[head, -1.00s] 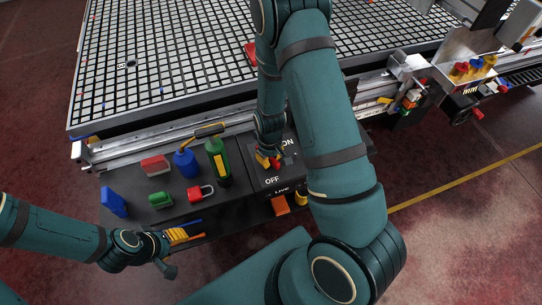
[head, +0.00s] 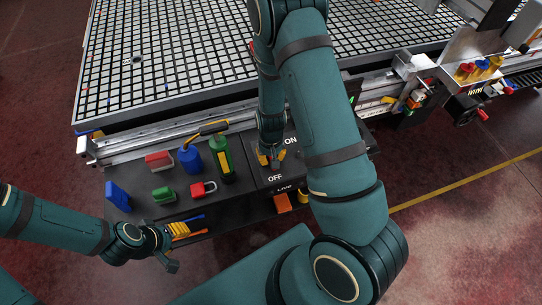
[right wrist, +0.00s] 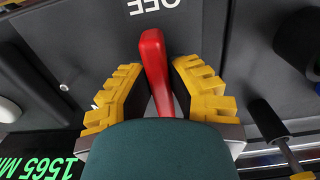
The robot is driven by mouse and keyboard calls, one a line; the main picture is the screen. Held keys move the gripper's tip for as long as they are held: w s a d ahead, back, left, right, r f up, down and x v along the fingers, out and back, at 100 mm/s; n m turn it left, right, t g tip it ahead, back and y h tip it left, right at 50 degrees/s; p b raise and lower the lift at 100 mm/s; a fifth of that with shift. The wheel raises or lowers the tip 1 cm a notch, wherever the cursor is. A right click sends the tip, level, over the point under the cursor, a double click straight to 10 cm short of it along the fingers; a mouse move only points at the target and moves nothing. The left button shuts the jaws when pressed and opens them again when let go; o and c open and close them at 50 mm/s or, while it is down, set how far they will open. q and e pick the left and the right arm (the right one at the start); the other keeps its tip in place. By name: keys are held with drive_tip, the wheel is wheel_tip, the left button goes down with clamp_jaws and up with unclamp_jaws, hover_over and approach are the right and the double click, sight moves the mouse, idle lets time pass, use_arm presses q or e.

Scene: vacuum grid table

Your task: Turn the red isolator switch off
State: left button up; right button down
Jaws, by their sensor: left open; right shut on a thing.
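The red isolator switch handle (right wrist: 154,65) lies between the yellow fingers of my right gripper (right wrist: 157,92) in the right wrist view. The gripper is shut on it. The handle's visible end points toward the OFF lettering. In the head view my right gripper (head: 271,157) is at the dark switch panel (head: 262,180), between the ON and OFF labels, and the handle is mostly hidden there. My left gripper (head: 172,233) is open, near the front left edge of the bench, away from the switch.
On the dark bench left of the panel stand a red padlock (head: 203,189), a green block (head: 163,195), a blue block (head: 118,196), a red block (head: 159,161), a blue can (head: 190,158) and a green bottle (head: 222,160). The grid table (head: 200,70) lies behind. My right arm covers the panel's right side.

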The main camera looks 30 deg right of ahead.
drive_tip(key=shift+s, duration=0.1)
drive_tip(key=c, duration=0.9)
unclamp_jaws()
drive_tip(key=shift+r, duration=0.1)
wheel_tip(320, 180, up, 12)
